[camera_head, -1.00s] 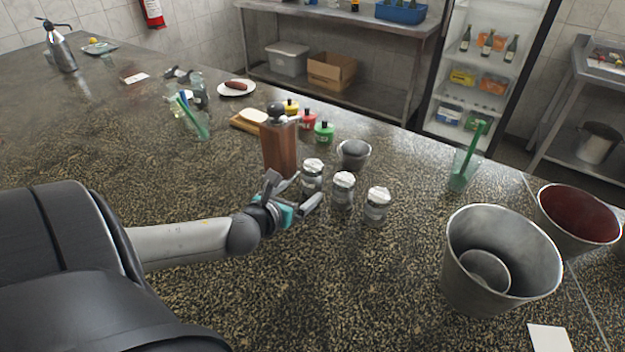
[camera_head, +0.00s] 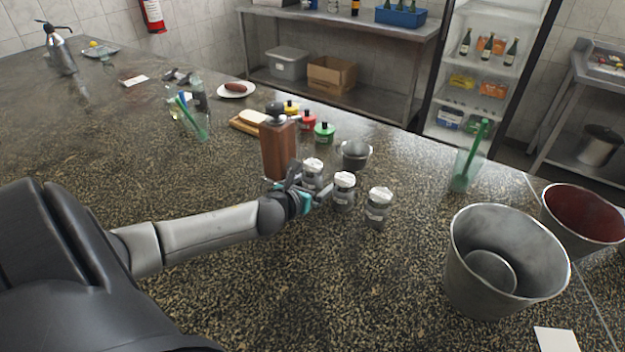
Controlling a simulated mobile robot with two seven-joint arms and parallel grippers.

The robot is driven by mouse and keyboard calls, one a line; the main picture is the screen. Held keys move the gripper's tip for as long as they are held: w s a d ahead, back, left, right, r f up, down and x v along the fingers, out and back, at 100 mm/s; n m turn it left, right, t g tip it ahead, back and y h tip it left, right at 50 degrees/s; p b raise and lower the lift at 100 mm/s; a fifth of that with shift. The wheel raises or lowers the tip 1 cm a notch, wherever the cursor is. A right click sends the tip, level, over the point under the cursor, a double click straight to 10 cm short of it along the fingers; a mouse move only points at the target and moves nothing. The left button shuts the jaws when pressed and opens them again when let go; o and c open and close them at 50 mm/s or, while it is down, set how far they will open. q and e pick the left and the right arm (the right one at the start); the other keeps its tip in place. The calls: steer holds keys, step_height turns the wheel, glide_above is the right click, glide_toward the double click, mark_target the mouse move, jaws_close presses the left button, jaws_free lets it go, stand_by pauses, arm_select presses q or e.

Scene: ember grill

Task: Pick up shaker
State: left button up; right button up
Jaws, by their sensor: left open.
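Three small glass shakers with pale metal tops stand upright in a row on the dark speckled counter: the left shaker (camera_head: 313,169), the middle shaker (camera_head: 343,189) and the right shaker (camera_head: 378,208). My left gripper (camera_head: 309,184) is open at the left shaker, one finger on its left side and the other in front, between it and the middle shaker. The lower part of the left shaker is partly hidden by the fingers. I cannot tell whether they touch it. My right gripper does not show.
A tall wooden pepper mill (camera_head: 278,148) stands just behind my left gripper. A small metal cup (camera_head: 355,155) and red, green and yellow bottles stand behind the shakers. A large metal bucket (camera_head: 505,262) is at the right. The counter in front of the shakers is clear.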

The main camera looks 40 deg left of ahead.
arm_select(q)
steer(key=c, duration=1.2)
